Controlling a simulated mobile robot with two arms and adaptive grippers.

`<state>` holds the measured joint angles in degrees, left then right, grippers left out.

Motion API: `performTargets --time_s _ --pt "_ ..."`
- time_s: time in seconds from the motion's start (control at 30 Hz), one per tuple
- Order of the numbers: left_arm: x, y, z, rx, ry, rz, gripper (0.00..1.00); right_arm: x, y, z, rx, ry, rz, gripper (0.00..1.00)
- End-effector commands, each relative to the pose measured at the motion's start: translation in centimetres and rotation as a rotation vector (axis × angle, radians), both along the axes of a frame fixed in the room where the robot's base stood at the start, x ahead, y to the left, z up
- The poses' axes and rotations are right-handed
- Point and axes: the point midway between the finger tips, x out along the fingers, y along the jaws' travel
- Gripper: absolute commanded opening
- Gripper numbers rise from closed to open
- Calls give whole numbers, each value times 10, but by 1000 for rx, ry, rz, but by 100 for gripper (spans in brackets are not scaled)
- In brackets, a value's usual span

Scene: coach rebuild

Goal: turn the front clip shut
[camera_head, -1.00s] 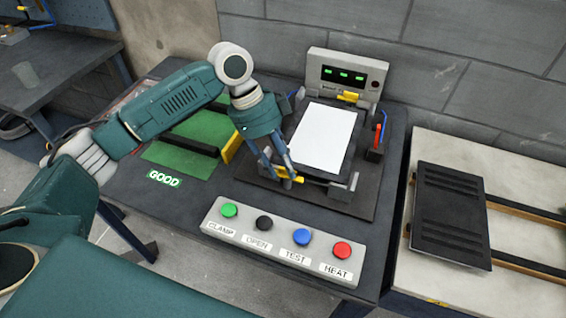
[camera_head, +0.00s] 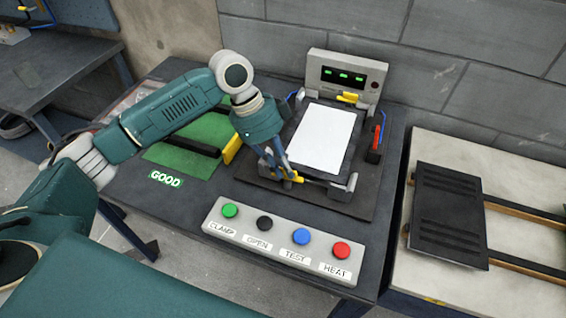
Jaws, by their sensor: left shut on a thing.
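The yellow front clip (camera_head: 297,178) sits at the front edge of the fixture, below the white panel (camera_head: 322,138). My left gripper (camera_head: 289,176) is at the clip, with its fingers shut on it; the fingers partly hide the clip. A second yellow clip (camera_head: 348,97) is at the back of the fixture, below the grey unit with green lights (camera_head: 345,75). My right gripper is not in view.
A button box (camera_head: 286,240) with green, black, blue and red buttons stands in front of the fixture. A green pad with a GOOD label (camera_head: 166,179) lies to the left. A red-handled tool (camera_head: 375,143) stands right of the panel. A black slatted plate (camera_head: 448,215) lies on the right table.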

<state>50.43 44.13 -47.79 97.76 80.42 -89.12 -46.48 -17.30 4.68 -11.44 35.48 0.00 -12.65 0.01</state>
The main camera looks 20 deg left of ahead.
Motion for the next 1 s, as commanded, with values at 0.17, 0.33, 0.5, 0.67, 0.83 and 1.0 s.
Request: performTargets --time_s 0.17,0.33,0.5,0.67,0.83,1.0 --pt "-3 -1 6 0 4 113 0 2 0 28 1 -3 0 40" --pt "-5 -2 8 0 4 261 0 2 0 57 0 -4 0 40" --pt "-7 -4 8 0 4 424 0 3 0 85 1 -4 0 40" --pt "-8 -6 9 -1 4 575 0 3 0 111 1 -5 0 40" --pt "-8 -8 8 -1 3 737 0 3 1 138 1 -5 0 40" --pt "-8 -10 7 -2 3 898 0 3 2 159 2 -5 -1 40"
